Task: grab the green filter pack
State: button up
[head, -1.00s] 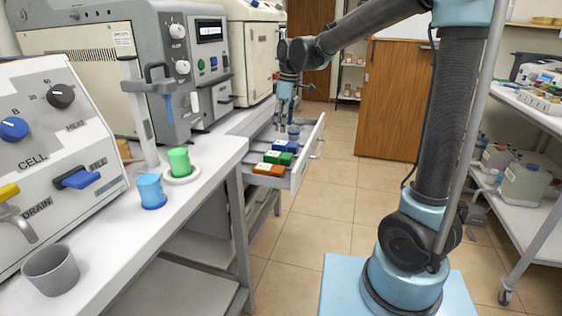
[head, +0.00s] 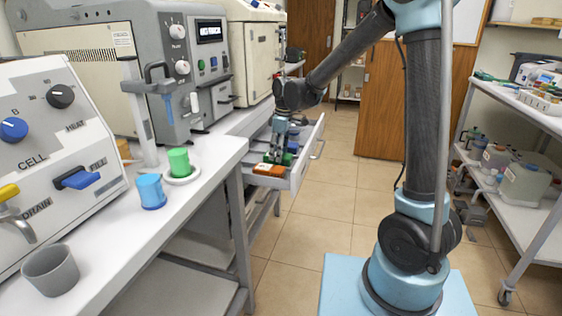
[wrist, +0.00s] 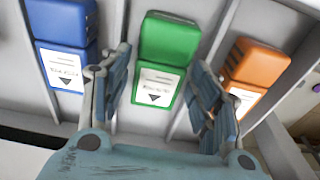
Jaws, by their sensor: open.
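The green filter pack (wrist: 166,55) lies in the drawer's middle compartment in the wrist view, with a white label on its near half. My gripper (wrist: 160,75) is open, its two fingers on either side of the pack's lower part in that view. I cannot tell whether they reach down beside it. In the head view my gripper (head: 278,155) points down into the open drawer (head: 306,160) and mostly hides the green filter pack (head: 287,159).
A blue pack (wrist: 62,45) lies left of the green one and an orange pack (wrist: 252,75) right of it, with thin dividers between. The orange pack (head: 268,170) is nearest in the head view. The bench (head: 215,150) stands left of the drawer.

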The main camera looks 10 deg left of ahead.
jog(key=shift+a+f, duration=0.1)
jog(key=shift+f, duration=1)
jog(key=c, duration=0.9)
